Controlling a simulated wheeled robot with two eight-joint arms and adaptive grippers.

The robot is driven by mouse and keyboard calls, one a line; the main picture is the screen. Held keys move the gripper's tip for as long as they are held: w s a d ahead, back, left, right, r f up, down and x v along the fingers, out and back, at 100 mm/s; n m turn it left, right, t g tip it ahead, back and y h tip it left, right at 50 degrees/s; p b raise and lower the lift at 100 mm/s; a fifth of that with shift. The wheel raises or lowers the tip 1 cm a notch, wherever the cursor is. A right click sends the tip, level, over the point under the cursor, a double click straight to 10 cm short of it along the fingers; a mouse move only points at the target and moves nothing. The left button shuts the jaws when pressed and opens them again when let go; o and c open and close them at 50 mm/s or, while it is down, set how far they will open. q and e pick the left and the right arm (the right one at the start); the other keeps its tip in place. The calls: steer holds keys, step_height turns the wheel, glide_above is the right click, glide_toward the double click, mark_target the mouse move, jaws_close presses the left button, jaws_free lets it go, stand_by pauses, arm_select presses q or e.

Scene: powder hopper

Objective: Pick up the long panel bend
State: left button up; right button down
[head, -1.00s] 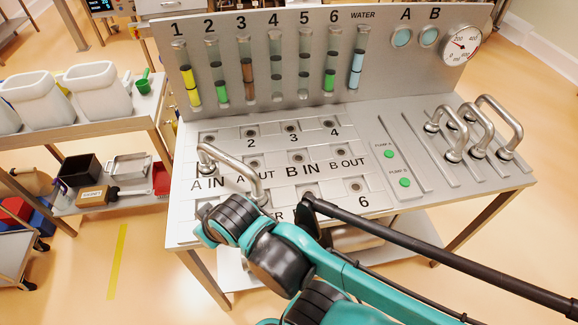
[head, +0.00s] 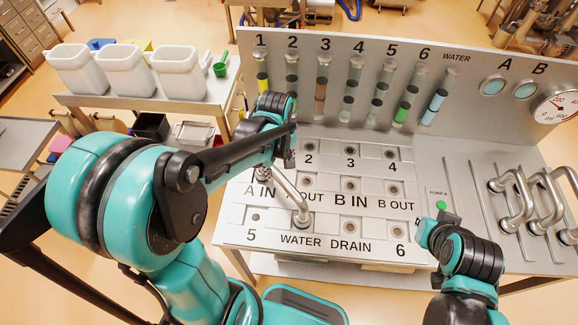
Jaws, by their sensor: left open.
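A long silver bend (head: 290,194) stands on the port panel (head: 320,222), arching from near A IN toward the WATER label. Several shorter-looking silver bends (head: 515,205) stand on the right of the bench. My left arm reaches in from the left, and my left gripper (head: 287,152) is over the panel near port 1, just behind the far end of the long bend. It is open; its fingers are small and partly hidden by the arm, and contact with the bend cannot be told.
An upright board (head: 385,75) with coloured sight tubes and a gauge (head: 559,106) stands behind the panel. White tubs (head: 180,72) and a green scoop (head: 220,68) sit on a side table at the left.

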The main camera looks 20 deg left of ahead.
mark_target(281, 177)
arm_select(q)
steer(key=shift+w, duration=0.4)
steer(key=shift+f+n, duration=0.3)
steer(key=shift+f, duration=0.1)
step_height(281, 177, down, 7)
steer(key=shift+s+f+b, duration=0.1)
steer(key=shift+s+b, duration=0.05)
steer(key=shift+b, duration=0.6)
jaws_close()
